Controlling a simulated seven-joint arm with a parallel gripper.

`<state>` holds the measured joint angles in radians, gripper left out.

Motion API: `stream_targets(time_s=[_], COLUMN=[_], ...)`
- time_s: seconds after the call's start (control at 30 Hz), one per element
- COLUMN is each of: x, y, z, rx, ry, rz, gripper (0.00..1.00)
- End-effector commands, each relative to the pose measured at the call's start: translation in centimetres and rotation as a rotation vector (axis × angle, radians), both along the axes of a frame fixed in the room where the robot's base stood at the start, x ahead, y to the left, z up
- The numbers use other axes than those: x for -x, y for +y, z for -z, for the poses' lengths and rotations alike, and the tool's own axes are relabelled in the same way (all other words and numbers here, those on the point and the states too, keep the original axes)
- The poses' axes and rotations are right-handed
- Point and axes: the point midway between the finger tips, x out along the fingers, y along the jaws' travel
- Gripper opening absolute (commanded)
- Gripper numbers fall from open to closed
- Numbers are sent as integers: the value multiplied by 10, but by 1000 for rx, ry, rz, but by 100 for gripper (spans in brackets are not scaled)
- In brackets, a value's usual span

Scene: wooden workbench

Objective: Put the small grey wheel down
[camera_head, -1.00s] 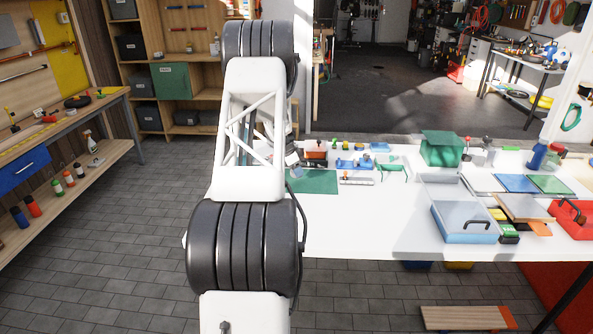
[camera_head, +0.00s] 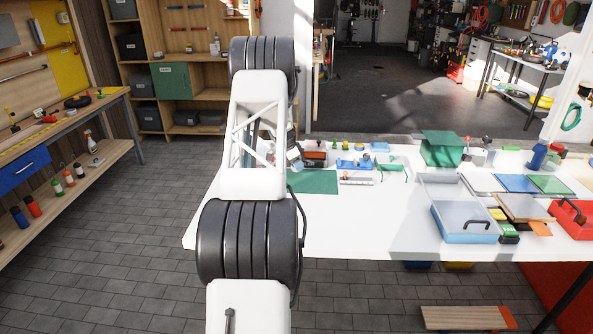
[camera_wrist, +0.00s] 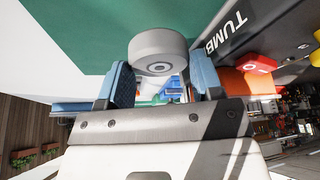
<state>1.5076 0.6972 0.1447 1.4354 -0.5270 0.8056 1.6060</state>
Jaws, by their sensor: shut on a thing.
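The small grey wheel (camera_wrist: 158,48) shows in the wrist view between the two blue fingers of my gripper (camera_wrist: 164,75). My gripper is shut on it. The green mat (camera_wrist: 85,25) fills much of the area behind the wheel in the wrist view. I cannot tell how far the wheel is from the mat. In the head view my own arm hides the wheel and most of the gripper. The green mat (camera_head: 313,182) lies on the white tabletop there, just right of my arm.
An orange-and-dark box (camera_head: 314,157) stands behind the mat. A blue holder (camera_head: 354,163) and a green frame (camera_head: 393,168) stand to its right. The tabletop (camera_head: 370,220) front middle is clear.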

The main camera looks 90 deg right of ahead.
Motion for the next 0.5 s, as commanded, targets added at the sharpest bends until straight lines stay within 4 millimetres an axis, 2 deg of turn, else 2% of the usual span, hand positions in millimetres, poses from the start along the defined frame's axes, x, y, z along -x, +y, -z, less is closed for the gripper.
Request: stream_targets(time_s=[0.3, 0.5], x=[0, 0], y=[0, 0], z=[26, 34], rx=[0, 0], ry=[0, 0], rz=[-1, 0], gripper=[31, 31])
